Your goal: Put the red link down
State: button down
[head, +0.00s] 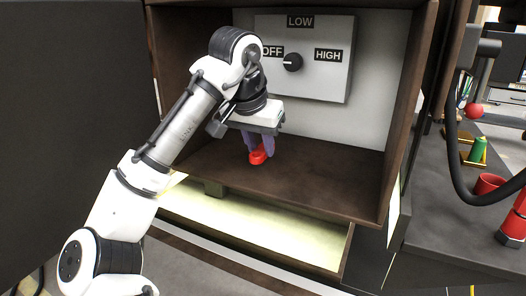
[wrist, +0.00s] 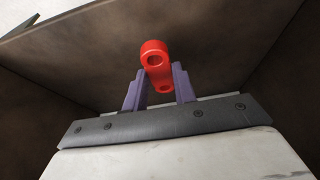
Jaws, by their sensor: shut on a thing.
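The red link (head: 258,156) is a short rounded piece with a hole at each end. My gripper (head: 259,143) is inside the brown open-fronted box (head: 310,175), pointing down, with its purple fingers shut on the link. In the head view the link is at or just above the box floor; I cannot tell whether it touches. In the wrist view the red link (wrist: 156,64) sits between the purple fingers of my gripper (wrist: 160,86), with one end sticking out beyond them.
On the back wall is a grey panel (head: 325,80) with a black knob (head: 292,62) marked OFF, LOW and HIGH. The box floor right of the gripper is clear. A pale open shelf (head: 250,222) lies below. A black hose (head: 460,170) and red parts stand at the right.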

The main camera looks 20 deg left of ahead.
aim_at(261, 149)
jog(key=shift+w+r, duration=0.1)
jog(key=shift+w, duration=0.35)
jog(key=shift+s+p+x, duration=0.2)
jog(key=shift+p+x, duration=0.05)
jog(key=shift+x, duration=0.65)
jog(key=shift+s+p+x, duration=0.15)
jog(key=shift+p+x, duration=0.05)
jog(key=shift+x, duration=0.75)
jog(key=shift+f, duration=0.3)
jog(key=c, duration=1.1)
grip_release()
jog(key=shift+r, duration=0.1)
jog(key=v, duration=1.2)
jog(key=shift+r, duration=0.1)
